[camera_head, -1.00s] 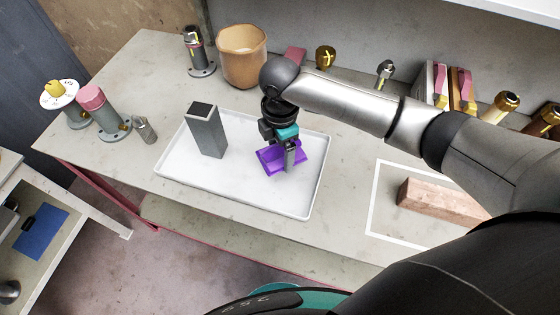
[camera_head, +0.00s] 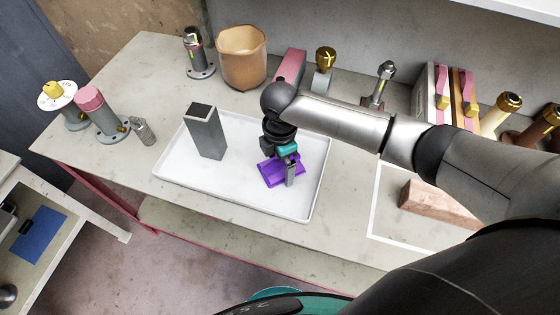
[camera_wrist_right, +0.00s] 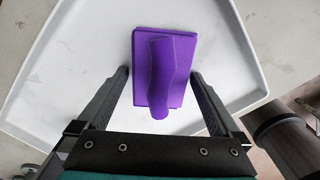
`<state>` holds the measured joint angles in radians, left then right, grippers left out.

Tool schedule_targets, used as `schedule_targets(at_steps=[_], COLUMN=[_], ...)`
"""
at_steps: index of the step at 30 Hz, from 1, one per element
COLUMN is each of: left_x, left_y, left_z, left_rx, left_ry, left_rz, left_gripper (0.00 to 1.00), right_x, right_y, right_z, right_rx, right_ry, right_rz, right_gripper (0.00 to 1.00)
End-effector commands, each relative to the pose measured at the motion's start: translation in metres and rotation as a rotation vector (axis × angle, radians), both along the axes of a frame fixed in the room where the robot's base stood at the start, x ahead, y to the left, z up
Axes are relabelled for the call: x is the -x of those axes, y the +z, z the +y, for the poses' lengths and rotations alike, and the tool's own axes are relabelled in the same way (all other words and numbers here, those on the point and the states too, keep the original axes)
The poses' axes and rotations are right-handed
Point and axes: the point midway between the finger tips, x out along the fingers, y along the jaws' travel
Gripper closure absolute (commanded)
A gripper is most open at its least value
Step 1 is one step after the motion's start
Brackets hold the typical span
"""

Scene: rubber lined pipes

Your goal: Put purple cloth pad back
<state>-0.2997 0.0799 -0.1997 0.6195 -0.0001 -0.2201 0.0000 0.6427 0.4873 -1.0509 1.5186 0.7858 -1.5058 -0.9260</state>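The purple cloth pad (camera_head: 268,174), a flat block with a raised handle, appears to lie on the white tray (camera_head: 240,198), right of its middle. In the right wrist view the pad (camera_wrist_right: 163,68) is seen from above, with white tray surface around it. My right gripper (camera_head: 289,179) is directly over the pad. In the wrist view its fingers (camera_wrist_right: 158,76) are apart, one on each side of the pad, with gaps between them and it. The gripper hides part of the pad in the head view. My left gripper is not in view.
A grey rectangular block (camera_head: 207,136) stands upright on the tray's left part. A tan pot (camera_head: 242,58) and pink box (camera_head: 291,64) stand behind the tray. A reddish brick (camera_head: 437,203) lies to the right inside a white outline. Flanged pipe pieces (camera_head: 100,112) stand at left.

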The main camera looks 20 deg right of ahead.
Motion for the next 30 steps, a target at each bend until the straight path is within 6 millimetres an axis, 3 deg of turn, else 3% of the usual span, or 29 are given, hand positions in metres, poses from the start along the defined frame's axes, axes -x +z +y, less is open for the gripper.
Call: schedule_targets(at_steps=[6,10,21,30], left_x=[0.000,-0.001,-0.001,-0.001], left_y=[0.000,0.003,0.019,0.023], left_z=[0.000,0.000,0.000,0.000], left_rx=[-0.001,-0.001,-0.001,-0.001], left_ry=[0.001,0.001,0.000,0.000], left_rz=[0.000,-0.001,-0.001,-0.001], left_gripper=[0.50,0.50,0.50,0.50], right_x=[0.000,-0.001,-0.001,0.000], right_y=[0.001,0.013,0.090,0.122], right_z=[0.000,0.000,0.000,0.000], right_rx=[0.000,-0.001,-0.002,0.000], right_ry=[0.000,0.000,0.001,0.000], right_rz=[0.000,-0.002,-0.003,0.000], right_gripper=[0.00,0.00,0.00,0.00])
